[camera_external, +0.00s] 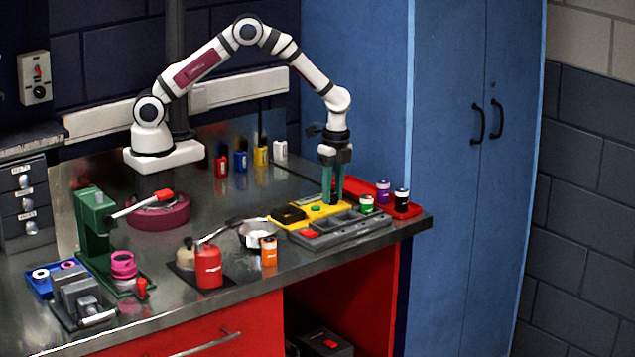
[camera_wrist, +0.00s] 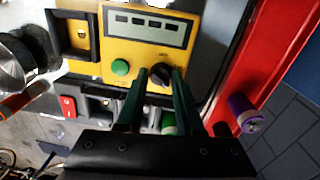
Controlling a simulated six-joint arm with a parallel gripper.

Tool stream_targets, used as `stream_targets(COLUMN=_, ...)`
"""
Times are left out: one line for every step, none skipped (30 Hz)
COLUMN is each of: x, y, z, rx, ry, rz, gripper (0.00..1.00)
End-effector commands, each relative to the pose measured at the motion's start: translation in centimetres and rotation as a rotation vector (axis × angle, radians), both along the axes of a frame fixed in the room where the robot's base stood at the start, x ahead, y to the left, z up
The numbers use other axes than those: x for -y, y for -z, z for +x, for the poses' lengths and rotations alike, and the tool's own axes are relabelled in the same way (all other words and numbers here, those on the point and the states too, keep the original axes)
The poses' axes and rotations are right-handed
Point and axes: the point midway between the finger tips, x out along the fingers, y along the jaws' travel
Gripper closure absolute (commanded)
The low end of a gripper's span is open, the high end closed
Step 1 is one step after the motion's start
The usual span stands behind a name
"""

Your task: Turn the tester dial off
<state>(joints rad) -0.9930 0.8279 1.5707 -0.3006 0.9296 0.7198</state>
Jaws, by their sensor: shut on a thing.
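The yellow tester (camera_external: 296,222) lies on the bench's right part, under my gripper (camera_external: 333,201). In the external view my fingers hide the dial.
A grey divided tray (camera_external: 345,232) lies along the tester's front. A red tray (camera_external: 408,211) with small cylinders stands to the right, near the bench edge. A metal pan (camera_external: 258,236) and an orange cylinder (camera_external: 269,252) stand to the left. A blue cabinet (camera_external: 450,180) rises behind.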

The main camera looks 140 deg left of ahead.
Motion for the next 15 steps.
stream_targets(x=-0.15, y=-0.05, z=0.0, rx=0.001, ry=-0.006, rz=0.004, gripper=1.0)
stream_targets(x=-0.15, y=-0.05, z=0.0, rx=0.001, ry=-0.011, rz=0.004, gripper=1.0)
stream_targets(x=-0.16, y=-0.06, z=0.0, rx=0.001, ry=-0.019, rz=0.004, gripper=1.0)
stream_targets(x=-0.16, y=-0.06, z=-0.01, rx=0.002, ry=-0.026, rz=0.004, gripper=1.0)
stream_targets(x=-0.17, y=-0.06, z=-0.01, rx=0.001, ry=-0.036, rz=0.004, gripper=1.0)
stream_targets(x=-0.17, y=-0.07, z=-0.01, rx=0.002, ry=-0.054, rz=0.004, gripper=1.0)
stream_targets(x=-0.18, y=-0.07, z=-0.01, rx=0.002, ry=-0.067, rz=0.004, gripper=1.0)
stream_targets(x=-0.18, y=-0.07, z=-0.01, rx=0.002, ry=-0.084, rz=0.004, gripper=1.0)
stream_targets(x=-0.18, y=-0.07, z=-0.02, rx=0.002, ry=-0.109, rz=0.004, gripper=1.0)
stream_targets(x=-0.19, y=-0.07, z=-0.02, rx=0.002, ry=-0.13, rz=0.004, gripper=1.0)
stream_targets(x=-0.19, y=-0.08, z=-0.02, rx=0.003, ry=-0.153, rz=0.004, gripper=1.0)
stream_targets(x=-0.19, y=-0.08, z=-0.02, rx=0.002, ry=-0.186, rz=0.005, gripper=1.0)
stream_targets(x=-0.19, y=-0.07, z=-0.03, rx=0.003, ry=-0.211, rz=0.005, gripper=1.0)
stream_targets(x=-0.19, y=-0.07, z=-0.03, rx=0.003, ry=-0.239, rz=0.005, gripper=1.0)
stream_targets(x=-0.19, y=-0.07, z=-0.03, rx=0.002, ry=-0.276, rz=0.005, gripper=1.0)
